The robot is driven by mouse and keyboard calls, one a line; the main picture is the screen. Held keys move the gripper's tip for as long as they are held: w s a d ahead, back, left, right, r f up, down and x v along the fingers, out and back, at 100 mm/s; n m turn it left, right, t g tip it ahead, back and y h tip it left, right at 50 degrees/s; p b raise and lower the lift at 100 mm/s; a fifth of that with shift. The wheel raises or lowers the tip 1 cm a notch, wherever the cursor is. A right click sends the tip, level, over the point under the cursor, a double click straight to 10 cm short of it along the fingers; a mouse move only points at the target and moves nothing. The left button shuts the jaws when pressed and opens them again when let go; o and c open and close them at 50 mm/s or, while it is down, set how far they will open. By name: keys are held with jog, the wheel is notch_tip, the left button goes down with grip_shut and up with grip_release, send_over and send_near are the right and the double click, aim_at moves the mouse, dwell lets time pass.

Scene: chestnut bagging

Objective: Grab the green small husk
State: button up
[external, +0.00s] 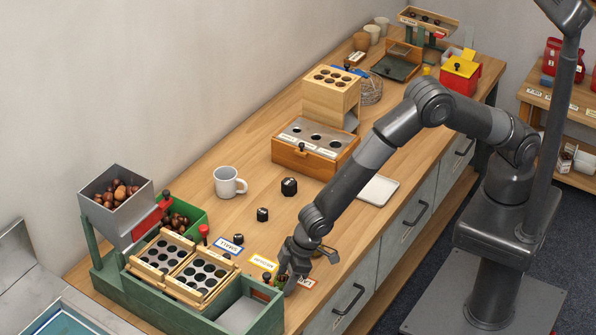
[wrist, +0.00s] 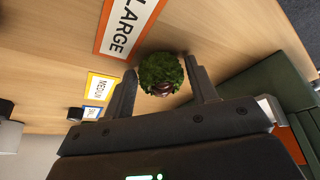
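A round green, mossy-looking husk (wrist: 161,70) with a brown spot on its near side lies on the wooden worktop, beside the red-edged LARGE card (wrist: 127,24). In the wrist view it sits between the fingertips of my gripper (wrist: 162,83), which is open, with one finger on each side. I cannot tell whether either finger touches it. In the external view my gripper (external: 303,266) is low over the front of the worktop, and the husk (external: 281,282) shows partly behind a finger.
A green sorting stand (external: 240,315) with perforated trays stands just left of my gripper. Yellow-edged MEDIUM (external: 263,262) and blue-edged (external: 231,245) cards lie behind. A white mug (external: 227,182) and two small black objects (external: 289,186) stand farther back.

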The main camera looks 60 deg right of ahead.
jog(key=c, duration=0.7)
jog(key=shift+r, duration=0.1)
